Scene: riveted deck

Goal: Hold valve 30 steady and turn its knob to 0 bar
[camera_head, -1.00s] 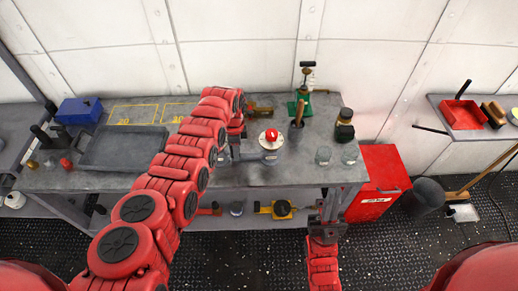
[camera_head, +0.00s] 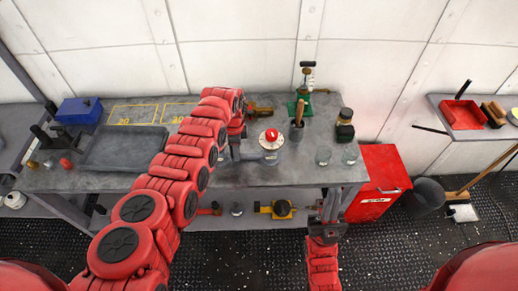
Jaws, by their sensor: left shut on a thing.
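The valve (camera_head: 271,140) stands on the workbench, a grey body with a pale round dial and a red knob on top. I cannot read a number on it or the knob's setting. My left gripper (camera_head: 245,151) reaches in from the left and is shut on the valve's left side, low down; its fingertips are partly hidden by my arm. My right gripper (camera_head: 331,204) is in front of the bench's front edge, apart from the valve, with its fingers pointing up and seemingly spread, holding nothing that I can see.
On the bench (camera_head: 285,176) are a grey tray (camera_head: 125,148), a blue box (camera_head: 79,110), a green tool (camera_head: 300,106), a dark jar (camera_head: 345,125) and two small glass items (camera_head: 323,158) near the front right. A red cabinet (camera_head: 378,180) stands right of the bench. Yellow-outlined areas lie at back left.

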